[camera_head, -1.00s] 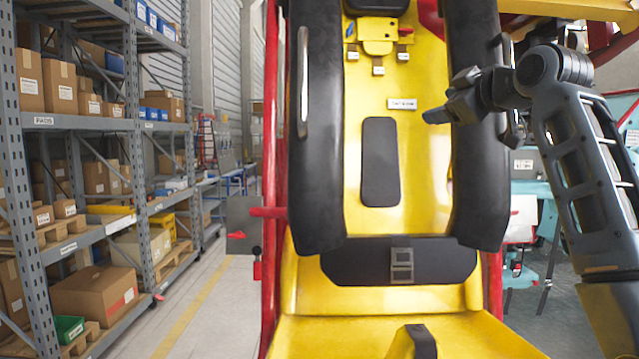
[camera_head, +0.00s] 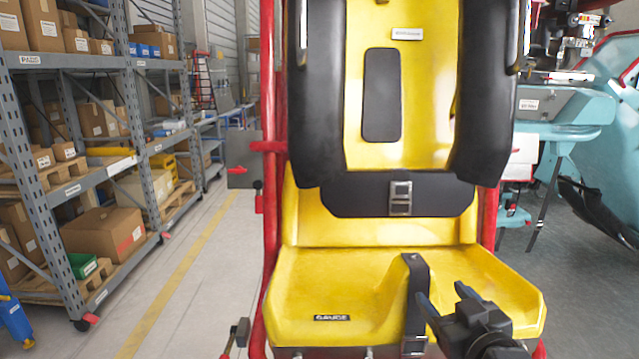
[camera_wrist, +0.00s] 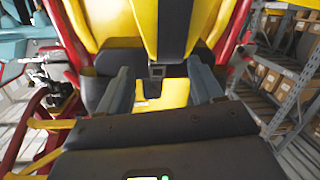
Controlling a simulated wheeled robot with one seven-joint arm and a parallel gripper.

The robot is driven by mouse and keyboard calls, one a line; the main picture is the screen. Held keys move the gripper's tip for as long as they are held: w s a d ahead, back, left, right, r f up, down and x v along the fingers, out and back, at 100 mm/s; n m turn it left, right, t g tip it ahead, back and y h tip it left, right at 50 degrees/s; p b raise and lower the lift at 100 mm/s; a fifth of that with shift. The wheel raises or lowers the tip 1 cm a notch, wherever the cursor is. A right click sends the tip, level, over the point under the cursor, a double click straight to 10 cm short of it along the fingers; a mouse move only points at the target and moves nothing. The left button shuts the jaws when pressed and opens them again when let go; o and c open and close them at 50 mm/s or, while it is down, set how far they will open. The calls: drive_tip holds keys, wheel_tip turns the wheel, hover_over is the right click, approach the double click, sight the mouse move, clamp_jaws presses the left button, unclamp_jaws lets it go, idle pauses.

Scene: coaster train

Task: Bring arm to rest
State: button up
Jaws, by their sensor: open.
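My gripper (camera_head: 442,302) is in the lower right of the head view, low in front of the yellow seat (camera_head: 340,280). Its two fingers are spread apart with nothing between them. In the wrist view my gripper (camera_wrist: 160,85) also shows open, with the yellow seat and a dark belt buckle (camera_wrist: 156,72) beyond the fingers. In the head view a black strap (camera_head: 416,285) runs down the seat cushion just left of the gripper. I cannot tell whether a finger touches the strap. The padded black restraint (camera_head: 313,100) stands over the seat back.
Red frame tubes (camera_head: 269,200) flank the seat. Shelving with boxes (camera_head: 70,150) stands at the left. A teal machine (camera_head: 570,115) stands at the right. Grey floor (camera_head: 195,270) is clear between the shelves and the seat.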

drive_tip(key=s+f+m+h, duration=0.1)
drive_tip(key=s+f, duration=0.4)
drive_tip(key=s, duration=0.7)
drive_tip(key=s+f+m+h, duration=0.15)
drive_tip(key=s+f, duration=0.35)
drive_tip(key=s, duration=0.7)
drive_tip(key=s+r, duration=0.3)
drive_tip(key=s, duration=0.8)
drive_tip(key=s+r+m+g, duration=0.1)
drive_tip(key=s+r, duration=0.3)
drive_tip(key=s, duration=0.8)
drive_tip(key=shift+g+y, duration=0.3)
drive_tip(key=shift+y, duration=0.05)
drive_tip(key=shift+d+f, duration=0.1)
drive_tip(key=shift+c, duration=0.3)
